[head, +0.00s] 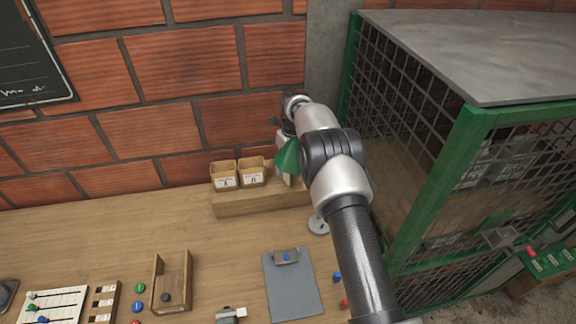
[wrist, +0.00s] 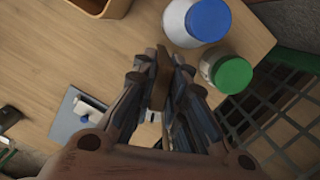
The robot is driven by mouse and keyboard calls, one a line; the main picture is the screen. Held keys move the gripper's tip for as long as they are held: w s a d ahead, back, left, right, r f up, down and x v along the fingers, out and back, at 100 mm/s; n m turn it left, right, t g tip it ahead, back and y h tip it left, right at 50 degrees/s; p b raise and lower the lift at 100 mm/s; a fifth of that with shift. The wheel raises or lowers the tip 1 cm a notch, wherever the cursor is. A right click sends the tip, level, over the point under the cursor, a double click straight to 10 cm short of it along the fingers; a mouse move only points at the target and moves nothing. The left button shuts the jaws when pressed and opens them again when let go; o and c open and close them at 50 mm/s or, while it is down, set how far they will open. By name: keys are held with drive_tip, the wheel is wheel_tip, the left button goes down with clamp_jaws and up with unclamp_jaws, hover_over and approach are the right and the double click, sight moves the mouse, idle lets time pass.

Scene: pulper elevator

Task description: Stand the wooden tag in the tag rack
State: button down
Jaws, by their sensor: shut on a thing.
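In the wrist view my gripper (wrist: 160,84) is shut on a narrow brown wooden piece, which looks like the wooden tag (wrist: 159,80). The piece is held above the wooden bench, and its lower part is hidden between the fingers. In the head view my gripper is mostly hidden behind my own arm, near the brick wall above the back right of the bench. A small wooden rack with pale tags or slots (head: 103,302) lies at the front left of the bench; I cannot tell for sure that it is the tag rack.
Two labelled wooden boxes (head: 224,183) stand on a wooden step (head: 235,205) at the back. A blue-capped white bottle (wrist: 195,22) and a green-capped jar (wrist: 228,73) are near my gripper. A clipboard (head: 292,290) lies in front. A green mesh cage (head: 440,190) stands at right.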

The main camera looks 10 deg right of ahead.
drive_tip(key=shift+f, duration=0.75)
drive_tip(key=c, duration=1.6)
unclamp_jaws()
drive_tip(key=shift+f, duration=0.1)
